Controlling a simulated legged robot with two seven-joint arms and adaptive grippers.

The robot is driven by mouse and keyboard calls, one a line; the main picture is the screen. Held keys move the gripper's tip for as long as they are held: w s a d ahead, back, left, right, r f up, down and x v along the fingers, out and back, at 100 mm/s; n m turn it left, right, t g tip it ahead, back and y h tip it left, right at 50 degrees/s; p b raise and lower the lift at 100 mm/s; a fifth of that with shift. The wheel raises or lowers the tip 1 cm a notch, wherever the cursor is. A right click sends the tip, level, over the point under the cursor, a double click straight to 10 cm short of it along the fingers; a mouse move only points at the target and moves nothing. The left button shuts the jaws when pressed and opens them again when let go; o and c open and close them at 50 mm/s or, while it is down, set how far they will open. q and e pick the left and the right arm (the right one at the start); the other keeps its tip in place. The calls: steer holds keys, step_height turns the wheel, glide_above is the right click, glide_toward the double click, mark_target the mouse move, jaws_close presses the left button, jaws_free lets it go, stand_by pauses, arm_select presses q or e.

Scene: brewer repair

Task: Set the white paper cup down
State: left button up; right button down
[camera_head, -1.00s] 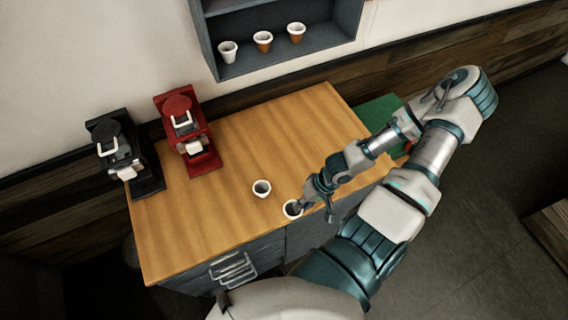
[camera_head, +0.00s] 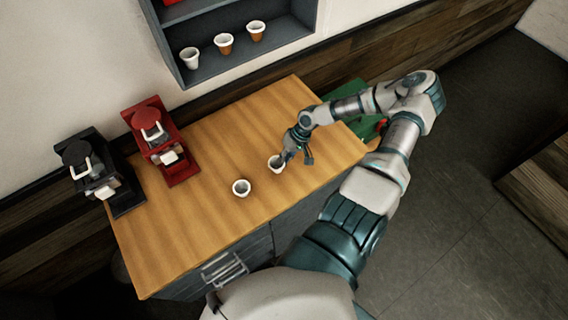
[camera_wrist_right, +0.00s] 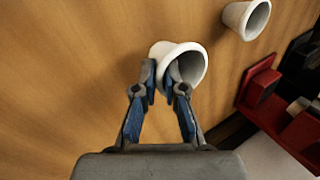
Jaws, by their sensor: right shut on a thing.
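A white paper cup (camera_head: 275,163) is at my right gripper (camera_head: 289,156), over the right part of the wooden counter. In the right wrist view, the right gripper (camera_wrist_right: 164,84) is shut on the near wall of the white cup (camera_wrist_right: 196,62), one finger inside the rim and one outside. I cannot tell whether the cup's base touches the counter. A second white cup (camera_head: 241,188) stands on the counter to the left of the held one; it also shows in the right wrist view (camera_wrist_right: 240,18). My left gripper is not in view.
A red brewer (camera_head: 160,140) and a black brewer (camera_head: 101,172) stand at the left of the counter (camera_head: 205,235). A wall shelf (camera_head: 290,45) holds a white cup (camera_head: 189,57) and two orange-brown cups. The counter between the brewers and the cups is clear.

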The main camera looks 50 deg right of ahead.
step_height(320, 180, down, 3)
steer(key=shift+a+f+b, duration=0.1)
steer(key=shift+a+b, duration=0.05)
steer(key=shift+b, duration=0.45)
steer(key=shift+s, duration=0.1)
steer(key=c, duration=1.2)
jaws_free()
steer(key=shift+c, duration=0.2)
